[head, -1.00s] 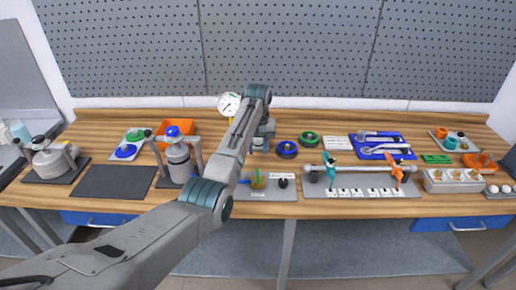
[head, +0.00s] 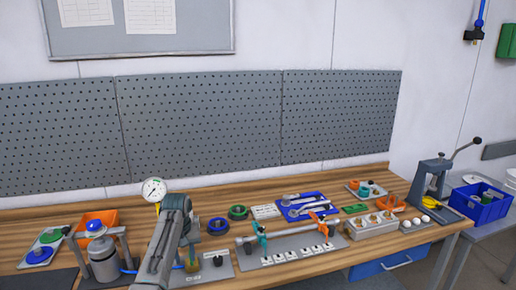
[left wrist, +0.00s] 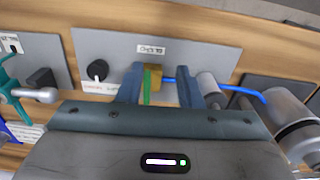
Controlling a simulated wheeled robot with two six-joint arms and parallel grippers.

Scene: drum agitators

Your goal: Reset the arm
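My left arm reaches up from the bottom of the head view, over a grey panel (head: 216,274) with a black knob (head: 217,260). In the left wrist view, my left gripper (left wrist: 163,88) has its two blue-grey fingers apart. A small brass-yellow fitting (left wrist: 153,75) with a green strip shows between them, nearer the left finger; I cannot tell whether they touch. A blue hose (left wrist: 169,80) runs right from the fitting, past the right finger. My right gripper is not in view.
A gauge (head: 154,190) stands behind my arm and a metal canister (head: 103,258) stands left of it. To the right are a clamp fixture (head: 290,243), a blue tool tray (head: 308,205) and a lever press (head: 432,180). A pegboard (head: 180,125) lines the wall.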

